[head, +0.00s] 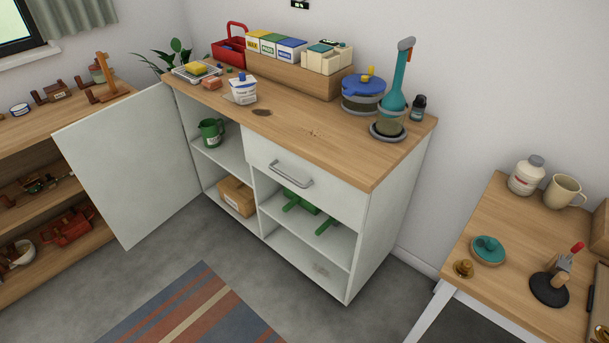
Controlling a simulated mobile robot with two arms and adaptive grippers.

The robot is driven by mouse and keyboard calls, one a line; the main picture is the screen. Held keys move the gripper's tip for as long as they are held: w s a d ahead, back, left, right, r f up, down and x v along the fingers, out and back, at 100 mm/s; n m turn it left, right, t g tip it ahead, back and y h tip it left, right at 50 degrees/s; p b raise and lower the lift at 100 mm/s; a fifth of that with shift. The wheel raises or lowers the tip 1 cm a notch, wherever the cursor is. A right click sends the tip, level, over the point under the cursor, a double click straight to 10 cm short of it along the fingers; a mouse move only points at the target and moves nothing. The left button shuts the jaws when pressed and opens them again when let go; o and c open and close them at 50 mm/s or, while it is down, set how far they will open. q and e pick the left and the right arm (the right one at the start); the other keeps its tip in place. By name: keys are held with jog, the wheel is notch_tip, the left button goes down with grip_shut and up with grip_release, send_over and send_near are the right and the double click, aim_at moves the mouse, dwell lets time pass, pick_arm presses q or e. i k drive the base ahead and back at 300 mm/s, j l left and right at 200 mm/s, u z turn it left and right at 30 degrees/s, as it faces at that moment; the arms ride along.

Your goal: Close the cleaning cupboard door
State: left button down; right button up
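The cleaning cupboard (400,190) is a white cabinet with a wooden top, standing in the middle of the head view. Its white door (130,165) is hinged at the cupboard's left front edge and stands wide open, swung out to the left. Behind it the left compartment is exposed, with a green jug (211,131) on the upper shelf and a cardboard box (237,196) below. No handle shows on the visible face of the door. Neither of my grippers is in view.
A drawer with a metal handle (291,175) is shut at the upper right front. Green items lie on the open shelf below. A wooden shelf unit (105,110) stands close behind the door. A striped rug (195,310) lies on the clear floor. A side table (500,235) stands right.

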aim_at(131, 156)
jog(key=k+l, duration=0.1)
jog(key=i+j+u, duration=0.1)
jog(key=i+j, duration=0.25)
jog(key=j, duration=0.2)
jog(key=i+j, duration=0.35)
jog(key=j, duration=0.15)
jog(key=j+u, duration=0.05)
